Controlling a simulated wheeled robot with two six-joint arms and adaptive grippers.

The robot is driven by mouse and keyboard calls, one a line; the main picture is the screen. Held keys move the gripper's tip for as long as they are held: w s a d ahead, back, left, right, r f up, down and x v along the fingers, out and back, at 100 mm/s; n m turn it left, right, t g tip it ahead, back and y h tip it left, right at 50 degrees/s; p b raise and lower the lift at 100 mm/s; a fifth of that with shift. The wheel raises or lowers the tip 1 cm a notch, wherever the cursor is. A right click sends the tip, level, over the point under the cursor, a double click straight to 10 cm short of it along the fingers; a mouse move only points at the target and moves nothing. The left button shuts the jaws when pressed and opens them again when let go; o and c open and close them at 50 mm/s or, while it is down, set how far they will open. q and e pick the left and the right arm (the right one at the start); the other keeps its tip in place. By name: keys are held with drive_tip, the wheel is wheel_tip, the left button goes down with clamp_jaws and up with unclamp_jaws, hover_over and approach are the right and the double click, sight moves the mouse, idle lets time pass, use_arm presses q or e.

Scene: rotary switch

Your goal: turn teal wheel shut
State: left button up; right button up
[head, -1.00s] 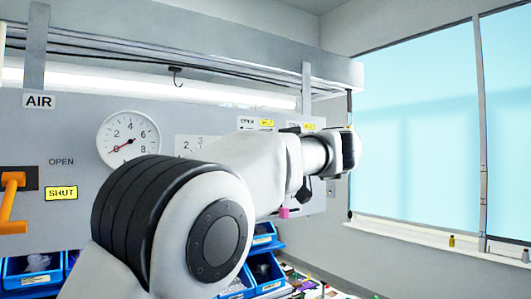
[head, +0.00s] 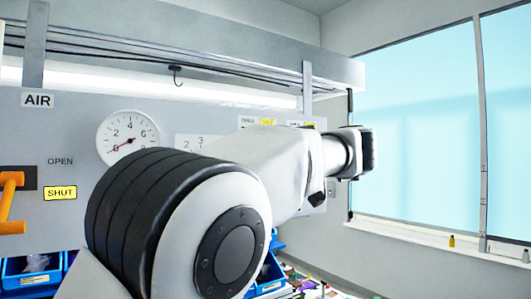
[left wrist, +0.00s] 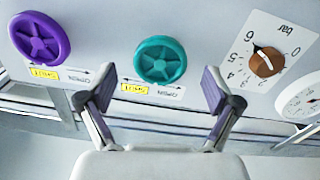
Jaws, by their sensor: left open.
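The teal wheel (left wrist: 160,60) is a round spoked handwheel on the grey panel, in the upper middle of the left wrist view. A yellow SHUT label and an OPEN label with an arrow sit beside it. My left gripper (left wrist: 157,90) is open and empty, its two fingers spread wide to either side of the wheel in that view. I cannot tell how far the tips are from the panel. In the head view my left arm covers the wheel and the gripper. My right gripper is not in view.
A purple wheel (left wrist: 40,38) and an orange-brown knob (left wrist: 266,62) flank the teal wheel. A round gauge (head: 127,138), an AIR sign (head: 38,100) and an orange lever (head: 11,200) are on the panel. Blue bins (head: 30,279) stand below. A hook (head: 176,76) hangs above.

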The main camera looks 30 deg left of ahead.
use_arm(q)
drive_tip(key=v, duration=0.8)
drive_tip(key=shift+d, duration=0.15)
